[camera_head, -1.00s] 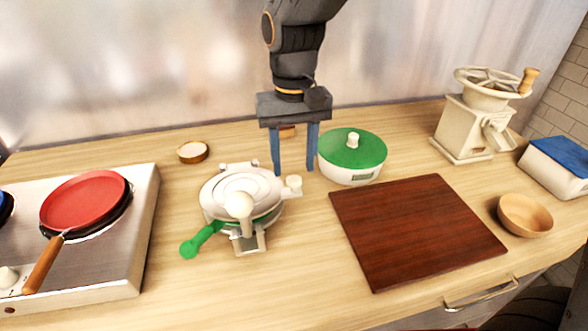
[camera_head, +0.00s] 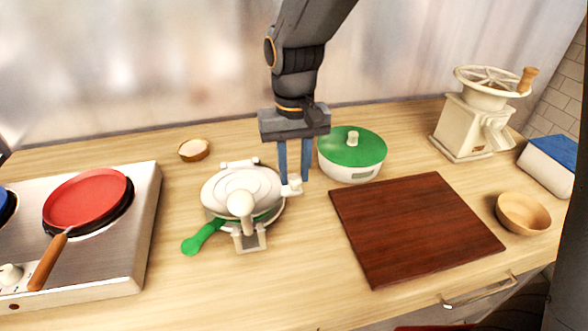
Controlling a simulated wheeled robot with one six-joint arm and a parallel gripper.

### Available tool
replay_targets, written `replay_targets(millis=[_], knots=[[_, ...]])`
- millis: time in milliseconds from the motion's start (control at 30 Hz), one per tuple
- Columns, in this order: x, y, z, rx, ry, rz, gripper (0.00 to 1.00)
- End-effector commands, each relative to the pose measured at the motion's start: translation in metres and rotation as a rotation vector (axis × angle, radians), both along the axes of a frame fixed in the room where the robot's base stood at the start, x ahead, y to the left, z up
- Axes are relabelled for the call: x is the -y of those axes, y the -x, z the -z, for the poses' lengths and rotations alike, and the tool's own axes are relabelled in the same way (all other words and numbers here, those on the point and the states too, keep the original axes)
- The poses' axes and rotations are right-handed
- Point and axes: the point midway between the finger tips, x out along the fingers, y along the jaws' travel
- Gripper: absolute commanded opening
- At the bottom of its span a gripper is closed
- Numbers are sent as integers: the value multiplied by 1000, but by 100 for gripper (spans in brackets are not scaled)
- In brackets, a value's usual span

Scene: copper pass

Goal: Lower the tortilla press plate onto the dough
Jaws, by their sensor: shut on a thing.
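The white tortilla press (camera_head: 249,238) stands left of centre on the counter, with a green-gripped lever (camera_head: 203,238) toward the lower left. Its round white upper plate (camera_head: 225,187) lies over the base and looks slightly tilted. A rounded white arm end (camera_head: 240,203) stands at the plate's front. My gripper (camera_head: 294,178) points down at the plate's right side, with its blue fingers shut on the small white knob (camera_head: 293,188) there. The dough is not visible; the plate hides whatever lies under it.
A green-lidded white pot (camera_head: 352,174) stands close right of my fingers. A dark wooden board (camera_head: 415,230) lies front right. A small bowl (camera_head: 193,150) sits behind the press. A stove with a red pan (camera_head: 87,198) is left; a grinder (camera_head: 466,130) and wooden bowl (camera_head: 523,213) are right.

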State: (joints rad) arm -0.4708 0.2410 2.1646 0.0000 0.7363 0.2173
Motion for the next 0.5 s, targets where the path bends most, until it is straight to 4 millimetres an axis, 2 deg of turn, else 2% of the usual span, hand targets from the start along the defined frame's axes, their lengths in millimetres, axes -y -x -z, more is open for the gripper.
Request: replay_targets(millis=[300,500], knots=[[-3,-11,-19,6,-2,0,0],[-4,-14,-20,8,-3,0,0]])
